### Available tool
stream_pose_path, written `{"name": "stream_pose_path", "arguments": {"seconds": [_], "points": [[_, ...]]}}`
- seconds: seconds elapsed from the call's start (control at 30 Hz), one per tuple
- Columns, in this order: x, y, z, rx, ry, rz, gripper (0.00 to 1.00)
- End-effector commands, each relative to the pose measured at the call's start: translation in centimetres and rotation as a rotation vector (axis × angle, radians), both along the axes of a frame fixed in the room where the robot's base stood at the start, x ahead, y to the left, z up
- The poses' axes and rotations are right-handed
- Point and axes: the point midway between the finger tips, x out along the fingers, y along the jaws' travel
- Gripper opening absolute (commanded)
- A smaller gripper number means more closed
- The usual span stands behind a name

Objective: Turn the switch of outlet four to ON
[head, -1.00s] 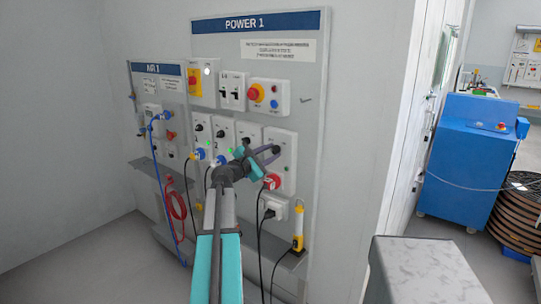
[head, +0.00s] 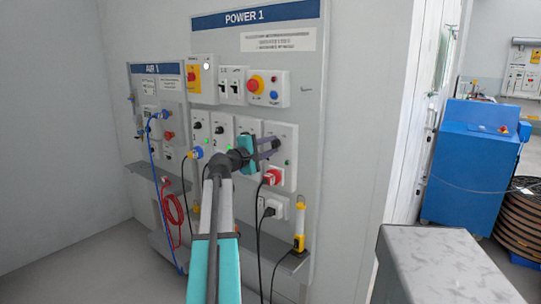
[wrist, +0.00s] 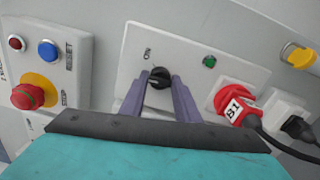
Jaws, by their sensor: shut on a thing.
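The outlet four panel is a pale plate (head: 290,178) at the right end of the outlet row under the POWER 1 sign. Its black rotary switch (wrist: 159,77) sits between my fingertips in the wrist view, with an "ON" mark above left of it. My gripper (head: 277,143) is shut on the switch; its purple fingers (wrist: 159,82) press on both sides. A green lamp (head: 287,162) shows on the plate, also in the wrist view (wrist: 209,61). The switch's exact angle is hard to read.
A red plug (head: 271,176) with a black cable sits low on the same plate. A box with a red emergency button (head: 255,84) is above. A white socket (head: 273,206) and yellow lamp (head: 299,228) are below. Other outlets (head: 220,129) stand to the left.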

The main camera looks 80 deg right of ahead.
Motion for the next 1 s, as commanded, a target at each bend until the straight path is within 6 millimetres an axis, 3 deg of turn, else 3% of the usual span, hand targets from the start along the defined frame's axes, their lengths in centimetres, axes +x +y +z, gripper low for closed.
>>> {"name": "stream_pose_path", "arguments": {"seconds": [0.07, 1.0], "points": [[0.00, -0.02, -0.68, -0.029, -0.056, -0.002, 0.06], [-0.07, -0.02, -0.46, -0.376, -0.682, -0.003, 0.06]]}}
